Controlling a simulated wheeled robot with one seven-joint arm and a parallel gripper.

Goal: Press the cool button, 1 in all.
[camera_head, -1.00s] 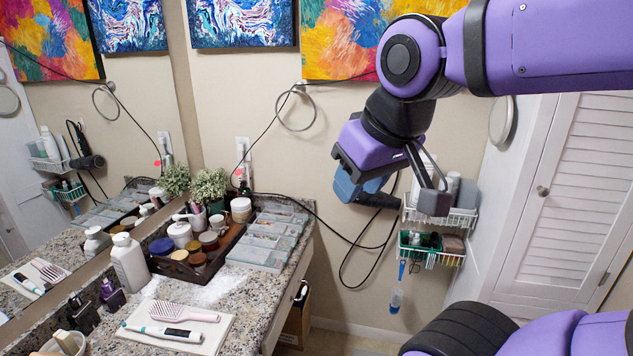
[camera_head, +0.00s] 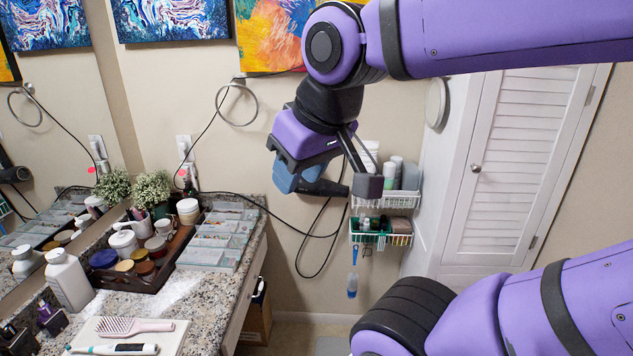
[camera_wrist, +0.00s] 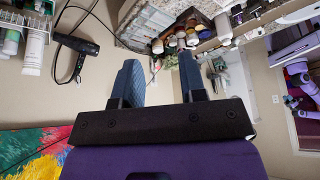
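A black hair dryer (camera_wrist: 75,45) hangs on the wall beside the wire shelves in the wrist view, with its cord looping down. In the head view only its dark end (camera_head: 328,187) shows behind my gripper (camera_head: 292,180). I cannot make out the cool button in any view. In the wrist view my gripper (camera_wrist: 160,78) has its two blue fingers apart with nothing between them. The dryer is to the left of the fingers there, apart from them. In the head view the fingers overlap the dryer, and contact cannot be told.
Wire shelves (camera_head: 398,199) with bottles are right of the dryer. The granite counter (camera_head: 217,308) at left holds a tray of jars (camera_head: 180,238), clear organizers (camera_head: 215,238) and a hairbrush (camera_head: 130,327). A louvered door (camera_head: 520,160) is at right. Cords hang along the wall.

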